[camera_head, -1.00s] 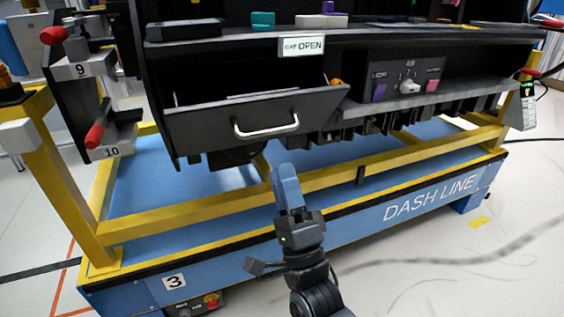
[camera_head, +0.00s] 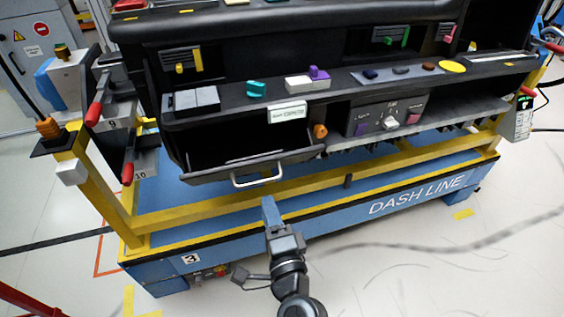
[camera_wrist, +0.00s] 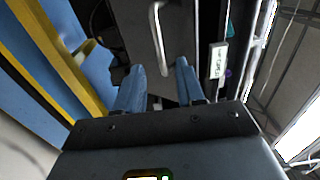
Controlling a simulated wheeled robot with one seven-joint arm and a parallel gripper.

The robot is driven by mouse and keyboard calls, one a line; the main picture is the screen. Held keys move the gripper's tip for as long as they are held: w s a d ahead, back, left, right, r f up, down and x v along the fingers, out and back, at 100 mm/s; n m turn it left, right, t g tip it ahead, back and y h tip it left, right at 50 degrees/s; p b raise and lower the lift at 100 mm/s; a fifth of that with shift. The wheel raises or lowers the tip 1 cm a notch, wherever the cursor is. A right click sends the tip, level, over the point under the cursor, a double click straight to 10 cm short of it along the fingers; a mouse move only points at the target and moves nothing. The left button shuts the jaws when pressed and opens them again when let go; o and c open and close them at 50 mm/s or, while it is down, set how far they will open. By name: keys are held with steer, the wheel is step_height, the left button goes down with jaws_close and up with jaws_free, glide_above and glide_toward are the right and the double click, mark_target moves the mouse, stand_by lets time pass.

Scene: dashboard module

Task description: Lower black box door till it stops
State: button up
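The black box door (camera_head: 300,157) is on the left part of the dashboard module, standing partly open with the dark box interior showing above it. Its silver bar handle (camera_head: 258,180) is on the front face; it also shows in the wrist view (camera_wrist: 158,35). My gripper (camera_head: 269,200) is just below and in front of the handle, apart from it in the head view. In the wrist view my gripper (camera_wrist: 160,68) has its two blue fingers spread with an empty gap between them. The handle lies beyond the fingertips, roughly in line with the gap.
A white OPEN label (camera_head: 287,112) is above the door, with an orange knob (camera_head: 320,131) at its right. A switch panel (camera_head: 389,117) is farther right. A yellow rail (camera_head: 350,175) runs below the door. Red-handled parts (camera_head: 95,113) stand at the left. The floor in front is clear.

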mark_target(258, 183)
steer(key=x, duration=0.7)
steer(key=shift+a, duration=0.25)
steer(key=shift+w, duration=0.1)
steer(key=shift+c, duration=0.4)
jaws_close()
steer(key=shift+r, duration=0.1)
